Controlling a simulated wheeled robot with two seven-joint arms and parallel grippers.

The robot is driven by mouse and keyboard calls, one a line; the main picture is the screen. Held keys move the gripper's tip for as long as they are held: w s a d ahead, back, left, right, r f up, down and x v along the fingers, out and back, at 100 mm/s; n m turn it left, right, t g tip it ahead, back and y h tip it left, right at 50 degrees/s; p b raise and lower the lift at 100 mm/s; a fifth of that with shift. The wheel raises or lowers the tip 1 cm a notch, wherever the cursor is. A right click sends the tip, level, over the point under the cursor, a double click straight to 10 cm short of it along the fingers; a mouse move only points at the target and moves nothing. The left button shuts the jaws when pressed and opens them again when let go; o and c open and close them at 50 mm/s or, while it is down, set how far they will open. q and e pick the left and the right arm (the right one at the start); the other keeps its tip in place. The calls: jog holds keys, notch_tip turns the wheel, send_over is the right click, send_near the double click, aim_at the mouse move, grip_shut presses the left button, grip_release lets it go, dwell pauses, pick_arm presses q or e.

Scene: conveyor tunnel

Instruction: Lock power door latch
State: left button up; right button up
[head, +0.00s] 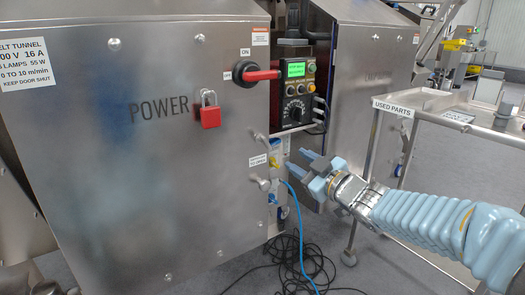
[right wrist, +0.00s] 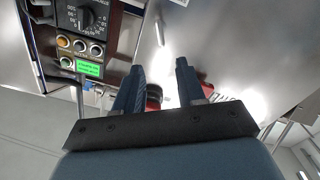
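The steel power door (head: 130,190), marked POWER, stands on the left in the head view. A red padlock (head: 210,117) with a steel shackle hangs on its front. A red rotary handle (head: 262,75) lies level, pointing right, below an ON label. A small knob-like fitting (head: 262,184) sits at the door's lower right edge; I cannot tell whether it is the latch. My right gripper (head: 301,165) is open and empty, right of that edge and apart from it. Its open fingers show in the right wrist view (right wrist: 158,82), with red parts beyond them.
A black control panel (head: 293,85) with a green screen stands right of the handle. A second steel cabinet (head: 350,90) is behind it. A USED PARTS cart (head: 455,110) stands at the right. Black cables (head: 290,265) and a blue hose lie on the floor.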

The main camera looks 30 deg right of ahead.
aim_at(267, 143)
jog(key=w, duration=0.4)
jog(key=w+b, duration=0.1)
jog(key=w, duration=0.4)
jog(key=w+a, duration=0.1)
jog(key=w, duration=0.3)
jog(key=shift+w, duration=0.2)
jog(key=shift+c, duration=0.3)
grip_shut()
